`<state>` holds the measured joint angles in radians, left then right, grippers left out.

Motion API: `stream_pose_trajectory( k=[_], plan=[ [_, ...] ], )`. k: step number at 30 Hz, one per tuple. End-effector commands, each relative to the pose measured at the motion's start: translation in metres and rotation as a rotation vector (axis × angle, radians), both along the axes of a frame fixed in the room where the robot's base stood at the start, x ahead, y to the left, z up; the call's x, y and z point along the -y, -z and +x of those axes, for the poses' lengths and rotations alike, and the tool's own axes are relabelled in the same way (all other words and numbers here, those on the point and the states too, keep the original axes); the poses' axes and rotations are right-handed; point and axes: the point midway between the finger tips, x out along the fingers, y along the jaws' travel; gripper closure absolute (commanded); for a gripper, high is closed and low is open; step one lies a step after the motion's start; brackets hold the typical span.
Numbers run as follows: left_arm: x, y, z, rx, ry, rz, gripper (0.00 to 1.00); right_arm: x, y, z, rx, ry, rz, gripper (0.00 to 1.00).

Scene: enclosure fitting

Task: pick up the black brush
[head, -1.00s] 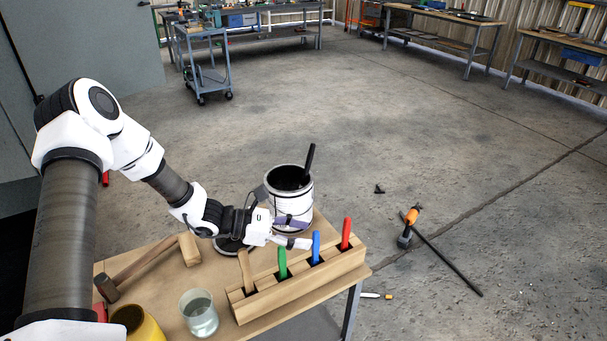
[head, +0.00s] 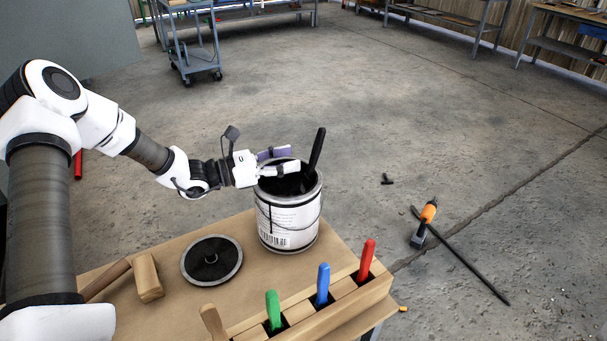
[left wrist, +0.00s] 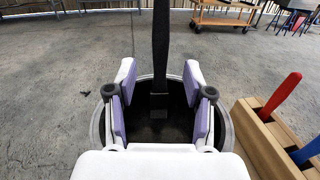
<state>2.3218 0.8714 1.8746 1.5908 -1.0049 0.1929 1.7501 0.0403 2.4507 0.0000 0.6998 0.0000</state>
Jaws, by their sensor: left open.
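The black brush (head: 317,149) stands in the paint can (head: 288,218), its handle sticking up above the rim and leaning right. In the left wrist view the brush handle (left wrist: 161,45) rises between and beyond the two fingertips, with its lower part inside the dark can. My left gripper (head: 282,161) is open and empty over the can's opening, left of the handle. In the left wrist view its fingers (left wrist: 160,100) lie to either side of the brush's line, apart from it. My right gripper is not in view.
A wooden block with red (head: 367,259), blue (head: 323,284) and green (head: 273,311) handles stands in front of the can. A round lid (head: 211,260) and a wooden mallet (head: 147,277) lie on the table to the left. An orange-handled tool (head: 425,222) lies on the floor.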

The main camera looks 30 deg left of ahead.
Motion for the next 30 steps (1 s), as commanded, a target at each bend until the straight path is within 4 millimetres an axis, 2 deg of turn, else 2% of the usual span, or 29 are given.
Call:
stream_pose_trajectory(
  k=[10,17,18,22,30],
  plan=[
    [0.035,0.0,0.039,0.0,0.003,0.005,0.48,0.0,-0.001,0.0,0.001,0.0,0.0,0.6],
    [0.037,-0.001,0.042,0.002,0.0,0.001,0.48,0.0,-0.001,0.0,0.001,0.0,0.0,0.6],
    [0.037,-0.001,0.042,0.002,0.0,0.001,0.55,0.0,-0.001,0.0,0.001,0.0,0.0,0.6],
    [0.036,-0.001,0.042,0.002,0.0,0.001,1.0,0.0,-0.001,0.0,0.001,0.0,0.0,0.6],
    [0.037,-0.001,0.042,0.002,0.0,0.001,1.0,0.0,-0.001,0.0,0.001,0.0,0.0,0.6]
  ],
)
